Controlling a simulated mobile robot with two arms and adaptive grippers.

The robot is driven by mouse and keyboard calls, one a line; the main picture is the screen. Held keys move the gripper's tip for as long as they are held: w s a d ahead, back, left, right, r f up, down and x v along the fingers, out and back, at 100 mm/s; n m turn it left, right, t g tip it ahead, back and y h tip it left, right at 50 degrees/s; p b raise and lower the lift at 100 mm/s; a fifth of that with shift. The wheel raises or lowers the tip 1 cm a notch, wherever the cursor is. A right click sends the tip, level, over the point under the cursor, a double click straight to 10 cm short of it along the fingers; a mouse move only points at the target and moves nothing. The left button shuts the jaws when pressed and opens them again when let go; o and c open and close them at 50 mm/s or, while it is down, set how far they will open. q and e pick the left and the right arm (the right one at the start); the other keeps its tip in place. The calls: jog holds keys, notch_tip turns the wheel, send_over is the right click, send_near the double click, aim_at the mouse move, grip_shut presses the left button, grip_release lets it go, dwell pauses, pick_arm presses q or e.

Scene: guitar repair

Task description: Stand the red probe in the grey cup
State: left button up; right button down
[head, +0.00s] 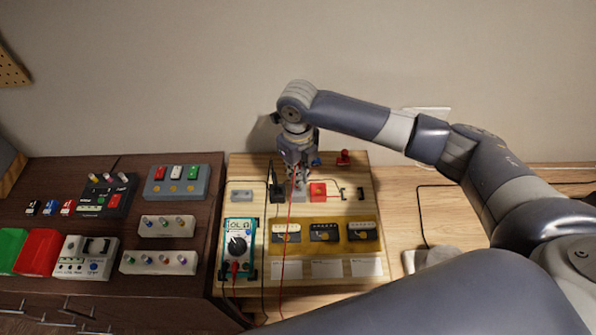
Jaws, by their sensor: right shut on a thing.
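My right gripper (298,180) hangs down over the back part of the light wooden board, and its arm comes in from the right. It is shut on the red probe, which is mostly hidden by the fingers; its thin red lead (286,245) runs down from the gripper toward the front. A small grey shape directly below the fingers (299,194) may be the grey cup, but I cannot tell it clearly from the fingertips. Whether the probe is inside the cup is hidden. My left gripper is not in view.
A black block (277,194) and a red block (318,191) flank the gripper closely. The dark table (130,245) at left holds several devices. Wooden tabletop at right is mostly clear.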

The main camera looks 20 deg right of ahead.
jog(key=shift+p, duration=0.3)
jog(key=shift+f+b, duration=0.75)
jog(key=shift+f, duration=0.9)
dwell(0.4)
jog(key=c, duration=1.3)
grip_release()
jog(key=shift+r, duration=0.1)
notch_tip(320, 180, up, 7)
jog(key=p, duration=0.6)
jog(key=shift+p, duration=0.4)
